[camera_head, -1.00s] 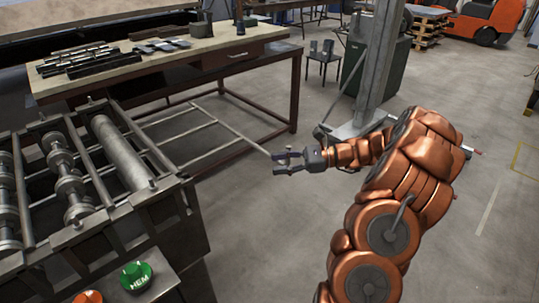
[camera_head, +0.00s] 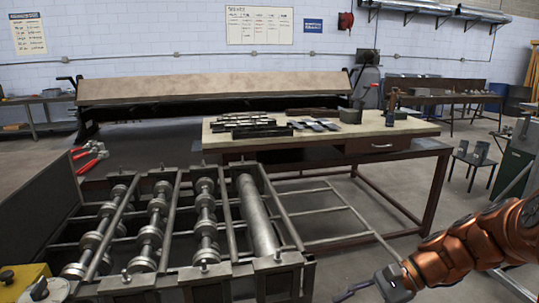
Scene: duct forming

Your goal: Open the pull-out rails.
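The pull-out rails (camera_head: 364,221) show as a thin grey frame of long bars and cross bars. They reach out to the right from the roll forming machine (camera_head: 290,262), low over the floor and partly beneath the workbench. My gripper (camera_head: 362,292) is at the bottom edge, right of the machine and in front of the outer end of the rails. It is cut off by the frame edge, but its fingers look spread with nothing between them. It seems apart from the rails, though the depth is hard to judge.
A workbench (camera_head: 425,131) with dark tools on it stands behind the rails. A long folding machine (camera_head: 210,87) is at the back wall. Red-handled pliers (camera_head: 88,150) are at the left.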

